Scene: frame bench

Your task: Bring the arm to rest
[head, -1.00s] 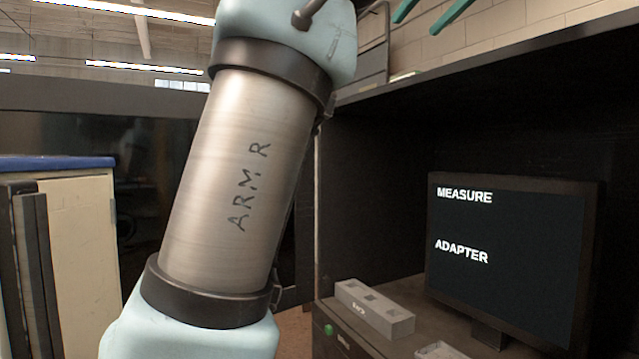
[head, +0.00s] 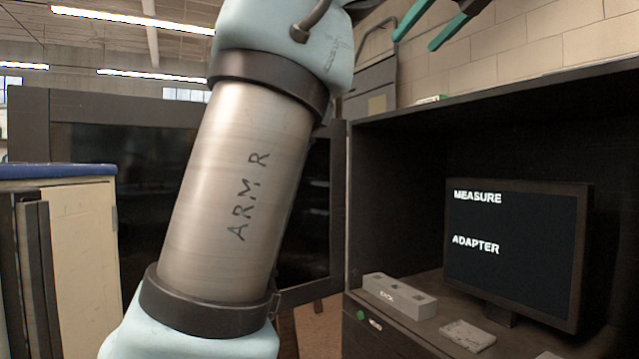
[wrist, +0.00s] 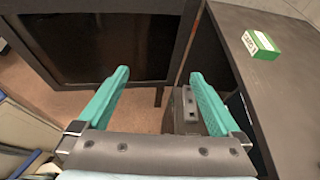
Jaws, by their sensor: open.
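My gripper (head: 432,24) shows at the top right of the head view as two teal fingers, apart and with nothing between them. In the wrist view my gripper (wrist: 158,90) is open and empty, its fingers spread above the floor and a grey block with holes. My arm, with a metal tube marked ARM R, stands tilted across the middle left of the head view. The gripper is up in the air, above the level of the cabinet top and touching nothing that I can see.
A dark cabinet (head: 400,140) stands at the right. Inside are a monitor (head: 515,250) reading MEASURE and ADAPTER, a grey block (head: 400,297) and a flat grey piece (head: 467,335). A green-and-white box (wrist: 260,44) lies on top. A blue-topped cabinet (head: 60,170) stands at the left.

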